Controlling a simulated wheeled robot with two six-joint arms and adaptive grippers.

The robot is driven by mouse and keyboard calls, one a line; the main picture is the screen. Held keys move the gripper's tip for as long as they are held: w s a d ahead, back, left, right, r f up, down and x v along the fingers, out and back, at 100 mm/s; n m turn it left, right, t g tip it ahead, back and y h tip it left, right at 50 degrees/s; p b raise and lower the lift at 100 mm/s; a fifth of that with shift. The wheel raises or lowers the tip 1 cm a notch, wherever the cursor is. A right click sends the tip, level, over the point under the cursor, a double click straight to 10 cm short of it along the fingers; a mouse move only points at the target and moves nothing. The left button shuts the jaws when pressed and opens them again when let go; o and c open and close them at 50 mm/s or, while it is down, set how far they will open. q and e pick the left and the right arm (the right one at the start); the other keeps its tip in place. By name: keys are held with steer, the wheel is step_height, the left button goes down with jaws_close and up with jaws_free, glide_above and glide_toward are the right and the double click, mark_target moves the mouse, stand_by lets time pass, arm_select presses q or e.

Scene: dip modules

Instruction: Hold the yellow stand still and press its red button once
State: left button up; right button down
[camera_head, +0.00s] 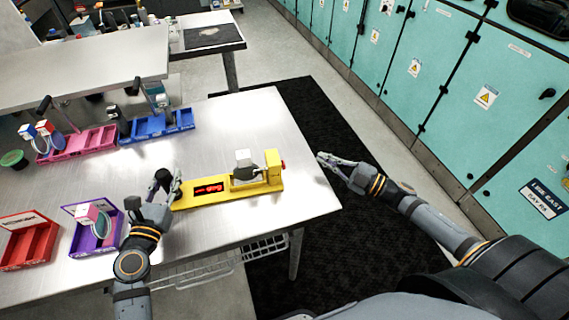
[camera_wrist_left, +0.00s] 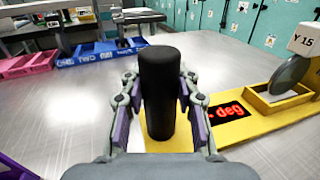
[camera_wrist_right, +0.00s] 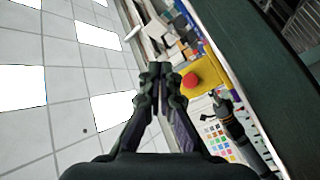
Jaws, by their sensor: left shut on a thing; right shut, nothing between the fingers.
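The yellow stand (camera_head: 210,197) lies along the front right part of the metal table, with a red-lettered display and a grey and white module on it. Its red button (camera_head: 283,164) is on the right end and also shows in the right wrist view (camera_wrist_right: 191,80). A black upright post (camera_wrist_left: 159,85) rises from the stand's left end. My left gripper (camera_head: 170,184) is shut around this post. My right gripper (camera_head: 322,158) is shut and empty, to the right of the button and apart from it, past the table's right edge.
Pink (camera_head: 75,146) and blue (camera_head: 160,128) trays stand at the back left. A red tray (camera_head: 28,242) and a purple tray (camera_head: 97,228) are at the front left. Teal cabinets (camera_head: 450,80) line the right side. The space between the button and my right gripper is clear.

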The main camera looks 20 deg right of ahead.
steer(key=shift+w+a, duration=0.2)
steer(key=shift+a, duration=1.75)
steer(key=shift+w+a, duration=0.2)
steer(key=shift+a, duration=1.75)
steer(key=shift+a, duration=0.1)
steer(key=shift+a, duration=0.3)
steer(key=shift+a+r, duration=0.1)
steer(key=shift+a, duration=0.5)
steer(key=shift+d, duration=1.05)
steer(key=shift+s+d, duration=0.15)
steer(key=shift+d, duration=1.1)
steer(key=shift+s+d, duration=0.1)
steer(key=shift+d, duration=1.15)
